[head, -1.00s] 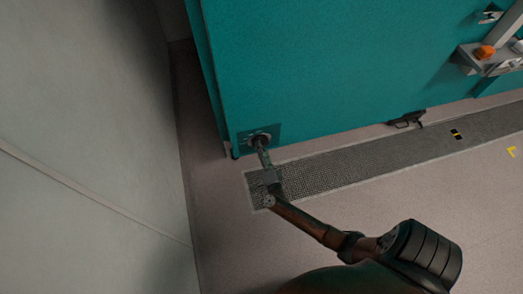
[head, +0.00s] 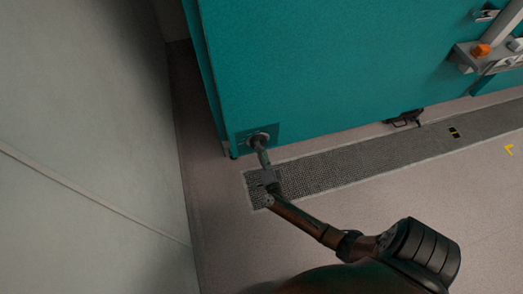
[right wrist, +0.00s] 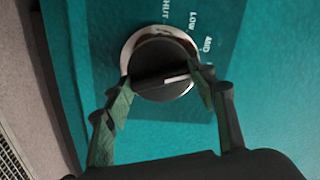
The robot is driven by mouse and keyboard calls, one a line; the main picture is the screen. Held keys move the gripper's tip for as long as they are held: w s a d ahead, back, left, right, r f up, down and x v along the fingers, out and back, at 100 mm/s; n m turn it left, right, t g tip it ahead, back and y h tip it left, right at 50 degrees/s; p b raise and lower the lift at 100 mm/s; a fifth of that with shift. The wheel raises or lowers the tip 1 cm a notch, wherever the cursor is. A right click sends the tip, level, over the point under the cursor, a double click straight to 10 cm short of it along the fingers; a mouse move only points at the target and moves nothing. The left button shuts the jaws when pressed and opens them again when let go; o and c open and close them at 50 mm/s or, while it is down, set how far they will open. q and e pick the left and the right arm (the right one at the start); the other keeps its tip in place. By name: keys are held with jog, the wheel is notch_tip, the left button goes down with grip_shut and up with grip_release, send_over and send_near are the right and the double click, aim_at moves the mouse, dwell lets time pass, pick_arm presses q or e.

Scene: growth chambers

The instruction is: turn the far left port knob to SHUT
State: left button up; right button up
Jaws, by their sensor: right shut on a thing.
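The far left port knob (right wrist: 163,77) is a round black knob with a white pointer line, set in a pale ring on a darker teal label plate (right wrist: 105,30). In the right wrist view the labels SHUT, LOW and MID run around its upper right. The pointer line aims right, clockwise past MID; any label there is hidden by a finger. My right gripper (right wrist: 163,90) is shut on the knob, one finger on each side. In the head view my right gripper (head: 260,146) reaches the plate low on the teal chamber's left end. My left gripper is out of view.
The teal chamber wall (head: 310,70) rises above the knob. A pale wall (head: 90,160) stands close on the left. A floor grating (head: 340,168) runs along the chamber's foot. A grey ledge with an orange knob (head: 481,50) is at upper right.

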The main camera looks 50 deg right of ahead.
pick_arm(q)
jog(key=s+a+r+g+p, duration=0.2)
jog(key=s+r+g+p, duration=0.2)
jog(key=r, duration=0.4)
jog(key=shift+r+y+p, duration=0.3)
jog(key=shift+p, duration=0.45)
pick_arm(e)
jog(key=shift+w+r+n, duration=0.1)
jog(key=shift+n, duration=6.8)
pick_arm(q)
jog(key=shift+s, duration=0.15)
pick_arm(e)
jog(key=o, duration=1.2)
jog(key=shift+c, duration=0.2)
jog(key=v, duration=0.7)
jog(key=shift+s, duration=0.3)
jog(key=shift+a, duration=0.1)
